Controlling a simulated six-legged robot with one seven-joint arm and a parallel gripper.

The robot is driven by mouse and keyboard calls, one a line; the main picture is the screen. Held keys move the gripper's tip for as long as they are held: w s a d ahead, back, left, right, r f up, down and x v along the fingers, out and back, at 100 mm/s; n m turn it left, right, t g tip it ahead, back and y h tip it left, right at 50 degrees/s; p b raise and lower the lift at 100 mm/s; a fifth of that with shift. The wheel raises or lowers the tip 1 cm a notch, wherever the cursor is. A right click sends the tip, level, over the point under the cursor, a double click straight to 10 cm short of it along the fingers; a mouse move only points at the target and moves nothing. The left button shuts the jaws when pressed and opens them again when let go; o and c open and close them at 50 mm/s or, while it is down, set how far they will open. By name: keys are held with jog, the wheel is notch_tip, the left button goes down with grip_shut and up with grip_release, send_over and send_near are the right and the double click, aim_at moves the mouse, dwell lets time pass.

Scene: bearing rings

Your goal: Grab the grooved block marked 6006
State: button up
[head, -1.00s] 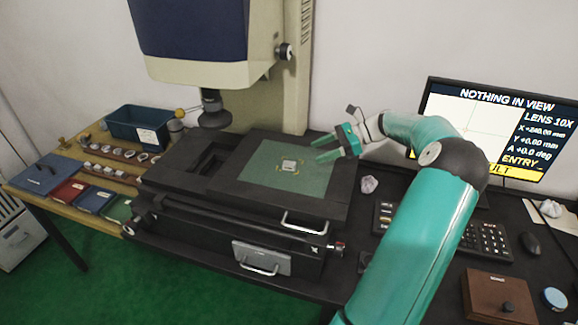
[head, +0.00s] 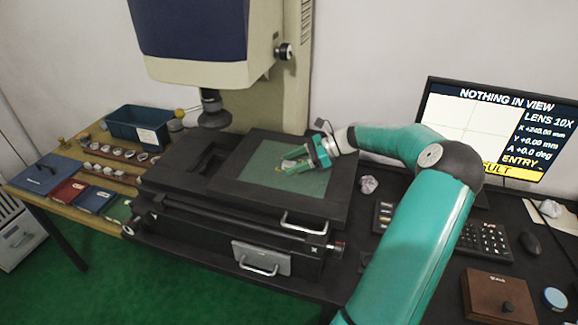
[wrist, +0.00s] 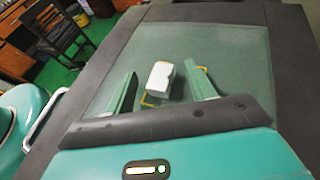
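A small white-grey block (wrist: 160,78) lies on the glass stage plate (wrist: 235,50), with yellow corner marks around it. No number can be read on it, and I cannot make out a groove. In the wrist view the two green fingers of my gripper (wrist: 161,70) are apart, one on each side of the block, with gaps between. In the head view my gripper (head: 305,160) is low over the stage glass (head: 262,172) and partly hides the block.
The optical head (head: 211,110) hangs behind the stage, left of my gripper. A wooden bench with a blue bin (head: 138,125), several small parts and coloured booklets stands at left. A monitor (head: 490,125) reading "NOTHING IN VIEW", a keyboard and a brown box (head: 497,295) are at right.

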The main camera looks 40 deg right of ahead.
aim_at(294, 163)
grip_shut()
jog(key=shift+r, duration=0.55)
notch_tip(294, 163, up, 2)
jog(key=shift+r, duration=0.15)
jog(key=s+a+r, duration=0.2)
jog(key=a+r, duration=0.2)
jog(key=a, duration=0.2)
jog(key=s+a+r, duration=0.2)
jog(key=a+r, duration=0.3)
jog(key=a, duration=0.2)
jog(key=shift+s+r, duration=0.3)
jog(key=shift+s, duration=0.05)
